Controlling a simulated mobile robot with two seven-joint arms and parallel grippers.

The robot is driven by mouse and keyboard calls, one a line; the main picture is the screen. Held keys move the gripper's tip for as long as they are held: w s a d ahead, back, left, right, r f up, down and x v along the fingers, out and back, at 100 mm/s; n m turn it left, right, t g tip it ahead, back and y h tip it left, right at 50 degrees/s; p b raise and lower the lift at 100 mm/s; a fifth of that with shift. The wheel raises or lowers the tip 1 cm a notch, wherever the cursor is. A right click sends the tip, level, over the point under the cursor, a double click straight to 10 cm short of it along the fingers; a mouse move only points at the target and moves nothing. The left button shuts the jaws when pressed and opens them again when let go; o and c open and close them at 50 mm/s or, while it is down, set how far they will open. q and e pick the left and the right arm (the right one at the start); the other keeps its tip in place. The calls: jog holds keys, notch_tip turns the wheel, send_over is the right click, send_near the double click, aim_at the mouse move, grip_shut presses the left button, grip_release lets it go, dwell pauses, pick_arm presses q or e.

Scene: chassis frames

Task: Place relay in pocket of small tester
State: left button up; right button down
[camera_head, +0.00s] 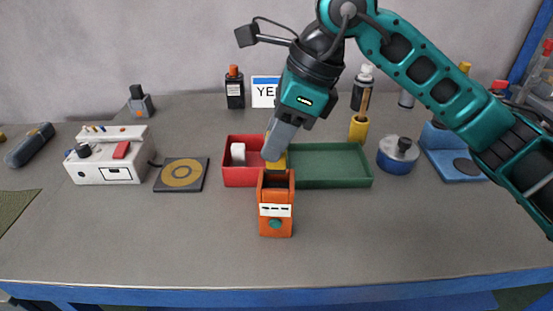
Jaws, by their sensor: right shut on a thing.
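The small tester is an orange box (275,221) with a white label and a teal knob, standing upright near the middle of the table. Its open pocket is at the top. My right gripper (276,150) points down over this pocket and is shut on a small yellow piece (275,164), which I take for the relay. The yellow piece is at the pocket's mouth; the fingers hide part of it. I cannot tell whether it is inside the pocket or just above it. My left gripper is not in view.
Close behind the tester are a red tray (236,177) holding a white block (238,153) and a green tray (330,167). A white device (106,164) and a dark pad (181,175) stand left, a blue tin (397,155) right. The front table is clear.

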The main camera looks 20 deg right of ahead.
notch_tip(320, 180, down, 4)
jog(key=shift+f, duration=0.1)
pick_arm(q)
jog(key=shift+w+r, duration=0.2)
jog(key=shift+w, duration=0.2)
pick_arm(e)
jog(key=shift+f+b, duration=0.2)
jog(key=shift+b, duration=0.1)
jog(key=c, duration=0.8)
grip_release()
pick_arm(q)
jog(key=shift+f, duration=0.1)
